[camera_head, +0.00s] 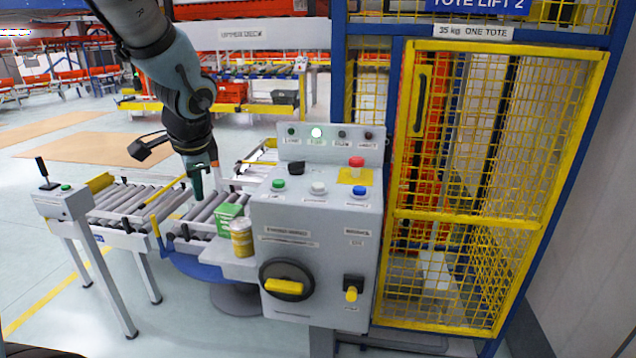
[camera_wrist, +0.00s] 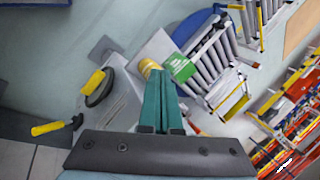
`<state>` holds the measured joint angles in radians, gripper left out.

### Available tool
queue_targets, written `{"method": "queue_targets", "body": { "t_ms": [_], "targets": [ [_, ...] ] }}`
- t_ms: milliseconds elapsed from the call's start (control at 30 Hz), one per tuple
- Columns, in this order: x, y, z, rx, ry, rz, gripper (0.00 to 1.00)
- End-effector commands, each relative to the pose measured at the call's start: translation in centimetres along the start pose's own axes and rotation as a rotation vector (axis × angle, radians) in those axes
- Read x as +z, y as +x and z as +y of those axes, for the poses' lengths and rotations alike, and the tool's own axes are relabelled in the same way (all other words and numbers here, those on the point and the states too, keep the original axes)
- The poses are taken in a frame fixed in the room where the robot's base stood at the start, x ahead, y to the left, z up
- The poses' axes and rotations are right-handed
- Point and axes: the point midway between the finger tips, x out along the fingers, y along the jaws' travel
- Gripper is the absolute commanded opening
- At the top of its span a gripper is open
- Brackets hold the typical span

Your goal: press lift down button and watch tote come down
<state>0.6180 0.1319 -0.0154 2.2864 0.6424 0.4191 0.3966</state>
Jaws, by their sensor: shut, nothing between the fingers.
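A grey control box (camera_head: 316,262) stands left of the lift cage. Its sloped top carries a green button (camera_head: 278,184), a white button (camera_head: 318,187), a blue button (camera_head: 359,191) and a red mushroom button (camera_head: 356,162) on a yellow plate. The labels are too small to read, so I cannot tell which is lift down. My gripper (camera_head: 197,190) is shut and empty, pointing down left of the box, apart from the buttons. Its teal fingers also show in the wrist view (camera_wrist: 163,76). I cannot make out a tote in the lift.
The yellow mesh lift door (camera_head: 450,217) is shut. A green box (camera_head: 229,211) and a yellow tin (camera_head: 241,238) stand on the ledge left of the control box. A yellow rotary handle (camera_head: 285,286) sticks out in front. Roller conveyors (camera_head: 132,204) lie to the left.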

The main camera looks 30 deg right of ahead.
Motion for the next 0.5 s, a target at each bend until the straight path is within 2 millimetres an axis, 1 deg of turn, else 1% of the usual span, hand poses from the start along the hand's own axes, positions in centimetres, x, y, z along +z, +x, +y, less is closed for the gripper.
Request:
{"method": "queue_targets", "body": {
  "t_ms": [33, 67, 100, 167, 200, 267, 300, 400, 500],
  "targets": [
    [-2.7, -0.7, -0.5, -0.034, 0.13, 0.024, 0.0],
    [-4.0, -1.1, -0.7, -0.055, 0.203, 0.035, 0.0],
    [-5.8, -1.6, -0.9, -0.083, 0.298, 0.048, 0.0],
    [-8.6, -2.4, -1.2, -0.127, 0.436, 0.068, 0.0],
    [-10.3, -3.0, -1.2, -0.157, 0.525, 0.08, 0.0],
    [-13.0, -4.0, -1.2, -0.203, 0.652, 0.097, 0.0],
    [-14.7, -4.6, -1.1, -0.233, 0.732, 0.108, 0.0],
    [-18.5, -6.3, -0.7, -0.307, 0.907, 0.129, 0.0],
    [-21.5, -7.7, -0.1, -0.368, 1.044, 0.144, 0.0]
  ]
}}
